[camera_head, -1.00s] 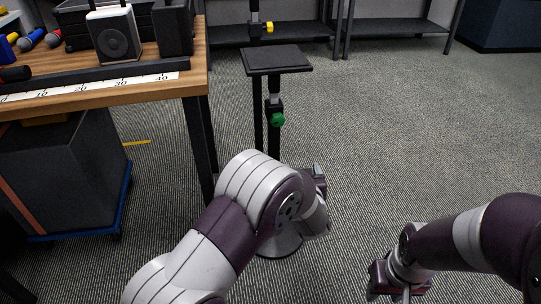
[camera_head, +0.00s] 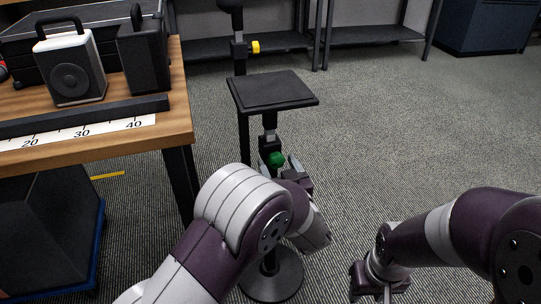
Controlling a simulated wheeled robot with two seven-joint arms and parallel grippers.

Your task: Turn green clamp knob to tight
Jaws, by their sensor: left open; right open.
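The green clamp knob (camera_head: 276,159) sits on the front of the black stand's post, below a square black platform (camera_head: 272,90). My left gripper (camera_head: 283,166) is at the knob, with its open fingers to either side of it. I cannot tell whether the fingers touch the knob. My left arm hides part of the post below. My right gripper (camera_head: 372,297) is low at the bottom right, apart from the stand, and partly cut off by the frame edge. A yellow knob (camera_head: 255,47) is higher up on the rear post.
A wooden table (camera_head: 150,140) with a ruler strip, a white speaker (camera_head: 75,66) and black cases stands at left. A dark box (camera_head: 45,235) is under it. The stand's round base (camera_head: 285,283) is on the carpet. Floor to the right is clear.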

